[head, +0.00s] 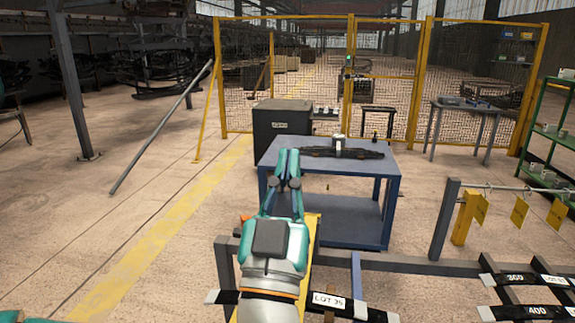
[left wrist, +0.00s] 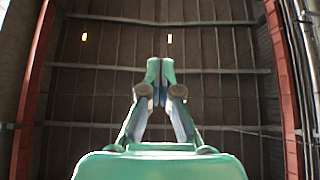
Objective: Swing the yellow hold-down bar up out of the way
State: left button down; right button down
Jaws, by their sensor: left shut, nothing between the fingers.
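A yellow bar (head: 311,235), which looks like the hold-down bar, shows beside my left arm at the near rack in the head view. My arm hides most of it, so I cannot tell its full length or angle. My left gripper (head: 287,158) points up and away past the bar, its fingers together and empty. In the head view it overlaps the left end of the blue table. In the left wrist view the gripper (left wrist: 160,85) is shut against the roof, with nothing between the fingers. My right gripper is not in view.
The dark rack rail (head: 405,265) crosses the foreground, with a black leaf spring labelled LOT 35 (head: 358,308) below. More labelled springs lie at right. A blue table (head: 277,158) carries another spring. Yellow tags (head: 520,211) hang from a rail at right. Open floor lies left.

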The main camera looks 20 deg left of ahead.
pick_arm(q)
jog(key=p+x, duration=0.4)
jog(key=x, duration=0.7)
